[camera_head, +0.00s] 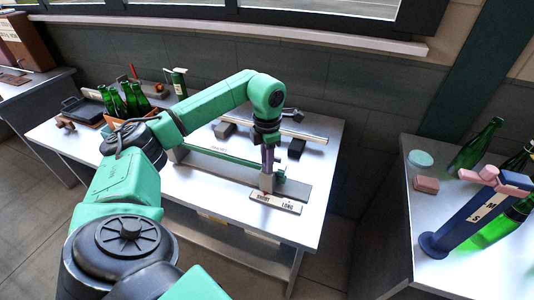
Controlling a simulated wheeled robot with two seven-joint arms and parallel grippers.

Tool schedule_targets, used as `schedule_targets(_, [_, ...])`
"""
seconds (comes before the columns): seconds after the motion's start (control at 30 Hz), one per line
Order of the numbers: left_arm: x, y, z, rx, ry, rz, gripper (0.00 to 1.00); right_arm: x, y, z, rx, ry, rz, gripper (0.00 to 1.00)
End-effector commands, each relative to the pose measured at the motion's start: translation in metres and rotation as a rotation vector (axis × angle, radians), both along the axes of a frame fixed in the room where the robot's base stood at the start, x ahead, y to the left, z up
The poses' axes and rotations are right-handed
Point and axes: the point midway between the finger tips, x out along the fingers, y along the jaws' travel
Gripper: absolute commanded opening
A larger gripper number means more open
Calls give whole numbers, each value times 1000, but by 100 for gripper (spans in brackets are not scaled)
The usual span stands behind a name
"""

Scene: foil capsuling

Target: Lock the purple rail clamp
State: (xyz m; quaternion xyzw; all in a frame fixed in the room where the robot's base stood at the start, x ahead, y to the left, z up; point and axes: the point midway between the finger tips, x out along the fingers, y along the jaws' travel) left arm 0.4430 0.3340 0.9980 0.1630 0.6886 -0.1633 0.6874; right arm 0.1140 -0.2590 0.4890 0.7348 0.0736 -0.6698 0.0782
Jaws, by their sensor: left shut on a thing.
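My left gripper (268,150) points down over the rail fixture on the table. It is shut on a narrow upright purple part, which looks like the lever of the purple rail clamp (267,161). The clamp stands at the right part of the grey rail (295,188), just behind a label plate (276,203) reading SHORT and LONG. The clamp is small and partly hidden by my gripper, so I cannot tell whether its lever is locked. My right gripper is not in view.
Green bottles (131,100) stand in an orange crate at the table's left back. A dark block (296,148) and a grey block (225,129) sit behind the rail. A side table at right holds a blue stand (462,222), a pink block (426,184) and green bottles.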

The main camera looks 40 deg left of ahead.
Motion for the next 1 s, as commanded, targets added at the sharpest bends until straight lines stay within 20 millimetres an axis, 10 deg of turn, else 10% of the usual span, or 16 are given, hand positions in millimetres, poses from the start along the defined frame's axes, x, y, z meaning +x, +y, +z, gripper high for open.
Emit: schedule_targets(1.0, [3,1,5,-5,-12,929,0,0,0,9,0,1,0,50])
